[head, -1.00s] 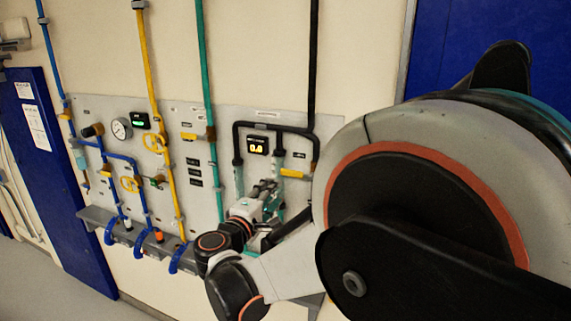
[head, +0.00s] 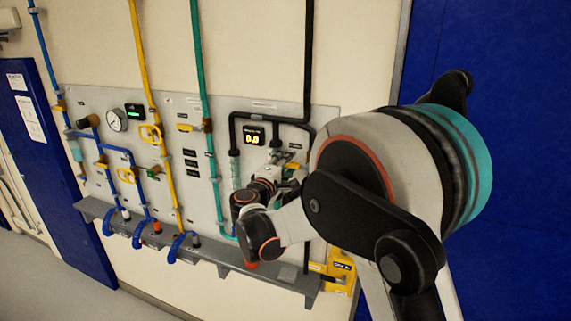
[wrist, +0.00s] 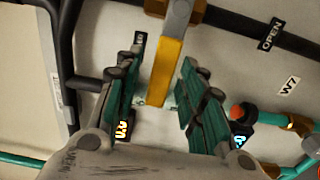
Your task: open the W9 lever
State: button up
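A yellow lever (wrist: 168,68) shows in the wrist view, with a grey mount (wrist: 180,14) at its upper end. My gripper (wrist: 161,72) is open, with its teal-padded fingers on either side of the lever and a visible gap on both sides. No W9 label is readable; a "W7" tag (wrist: 289,87) and an "OPEN" tag (wrist: 271,34) are on the panel to the right. In the head view my gripper (head: 279,166) is at the panel's right part, by a yellow lever (head: 293,165) that is partly hidden.
The panel (head: 222,110) carries several pipes, yellow handles and a lit display (head: 254,137). A dark pipe (wrist: 65,60) runs left of my fingers in the wrist view. A grey ledge (head: 228,262) runs below the panel. A yellow box (head: 338,268) is at lower right.

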grip_shut()
jog(key=shift+f, duration=0.15)
jog(key=s+d+f+n+b, duration=0.2)
jog(key=d+f+n+b, duration=0.4)
jog(key=n+b, duration=0.5)
jog(key=shift+d+f+n+b, duration=0.2)
jog(key=shift+n+b, duration=0.2)
jog(key=shift+n, duration=3.1)
jog(key=shift+s, duration=0.1)
grip_release()
